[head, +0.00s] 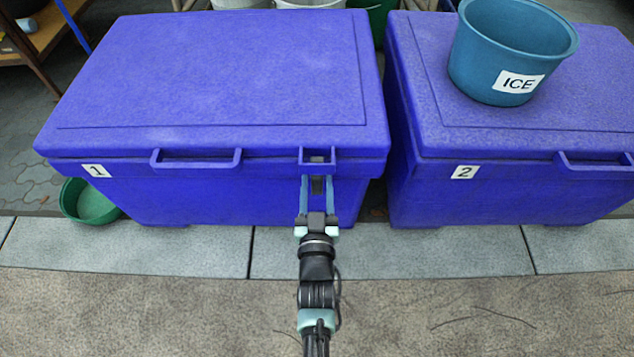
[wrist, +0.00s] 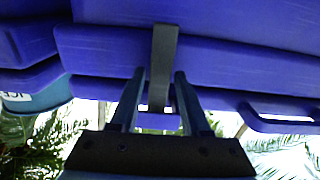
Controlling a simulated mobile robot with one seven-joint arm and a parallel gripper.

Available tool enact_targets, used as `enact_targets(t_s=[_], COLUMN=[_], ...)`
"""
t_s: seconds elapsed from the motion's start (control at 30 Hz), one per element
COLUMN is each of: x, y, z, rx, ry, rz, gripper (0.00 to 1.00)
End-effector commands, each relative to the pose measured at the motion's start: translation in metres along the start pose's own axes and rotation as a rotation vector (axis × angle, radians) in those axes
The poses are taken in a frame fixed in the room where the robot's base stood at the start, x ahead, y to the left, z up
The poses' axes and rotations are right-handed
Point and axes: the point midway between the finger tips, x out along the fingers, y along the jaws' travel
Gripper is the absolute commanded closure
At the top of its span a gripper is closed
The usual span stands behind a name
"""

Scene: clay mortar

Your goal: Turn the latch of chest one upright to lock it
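Chest one (head: 210,85) is a blue lidded chest with a white "1" label (head: 93,171) on its front. Its lid is shut. The latch (head: 317,184) is a narrow grey bar at the small bracket (head: 318,149) on the right of the lid's front edge. In the wrist view the latch (wrist: 165,55) runs nearly vertically, with a slight lean. My gripper (head: 317,180) is in front of the chest, pointing at it. In the wrist view my gripper (wrist: 160,80) is open, with one finger on each side of the latch. Whether either finger touches it I cannot tell.
Chest two (head: 425,190), also blue, stands close on the right with a teal ICE bucket (head: 490,45) on its lid. A green basin (head: 92,203) is on the ground at left. A wooden shelf (head: 45,35) stands at the back left. The paving in front is clear.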

Motion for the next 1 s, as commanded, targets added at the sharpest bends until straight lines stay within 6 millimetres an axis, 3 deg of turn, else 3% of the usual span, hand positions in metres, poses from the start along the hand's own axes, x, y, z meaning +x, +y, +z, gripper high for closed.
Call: enact_targets(t_s=[0.07,0.47,1.0], x=[0.0,-0.007,-0.112], y=[0.0,0.0,0.0], z=[0.0,-0.001,-0.002], rx=[0.001,0.004,0.003], ry=[0.0,-0.002,-0.003], rz=[0.0,0.0,0.0], gripper=[0.38,0.38,0.38])
